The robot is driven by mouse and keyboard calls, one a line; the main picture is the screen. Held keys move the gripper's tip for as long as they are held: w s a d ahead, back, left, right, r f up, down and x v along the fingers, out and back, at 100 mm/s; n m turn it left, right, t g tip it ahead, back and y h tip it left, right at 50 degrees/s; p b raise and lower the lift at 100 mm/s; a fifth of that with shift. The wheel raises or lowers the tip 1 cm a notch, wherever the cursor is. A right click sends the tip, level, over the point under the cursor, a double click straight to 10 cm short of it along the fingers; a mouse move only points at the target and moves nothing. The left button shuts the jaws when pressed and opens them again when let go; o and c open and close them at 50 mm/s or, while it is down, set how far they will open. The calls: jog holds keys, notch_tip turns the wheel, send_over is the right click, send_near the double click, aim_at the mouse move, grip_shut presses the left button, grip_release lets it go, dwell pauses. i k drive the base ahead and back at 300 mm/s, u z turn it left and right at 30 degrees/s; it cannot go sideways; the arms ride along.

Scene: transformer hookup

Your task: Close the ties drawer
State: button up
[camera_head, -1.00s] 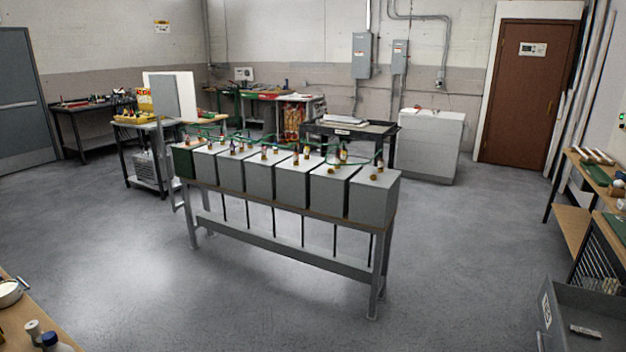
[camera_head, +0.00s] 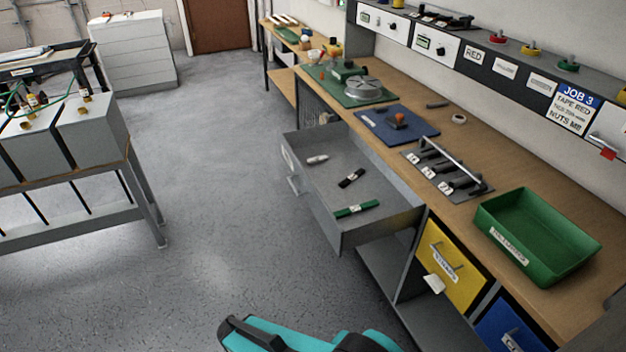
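A grey drawer (camera_head: 380,226) stands pulled far out from the workbench, over the floor to the left of it. A small label shows on its front, but I cannot read it; I take it for the ties drawer. Inside lie a white bundle (camera_head: 317,160), a black bundle (camera_head: 351,178) and a green bundle (camera_head: 357,210), apart from each other. A handle (camera_head: 294,186) sticks out from the drawer's front. A teal and black part of my arm shows at the bottom edge, well short of the drawer. My gripper's fingers are not in view.
A yellow drawer (camera_head: 446,262) and a blue drawer (camera_head: 508,330) sit shut under the bench top (camera_head: 470,212). A green tray (camera_head: 545,262) stands on the bench. Grey boxes on a stand (camera_head: 92,128) are at left. The floor (camera_head: 215,200) between is clear.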

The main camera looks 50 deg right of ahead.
aim_at(399, 209)
jog(key=z, duration=4.15)
jog(key=i, duration=0.1)
jog(key=u, duration=2.75)
jog(key=k, duration=0.6)
jog(key=u, duration=0.15)
jog(key=i, duration=0.6)
jog(key=z, duration=0.1)
jog(key=k, duration=0.15)
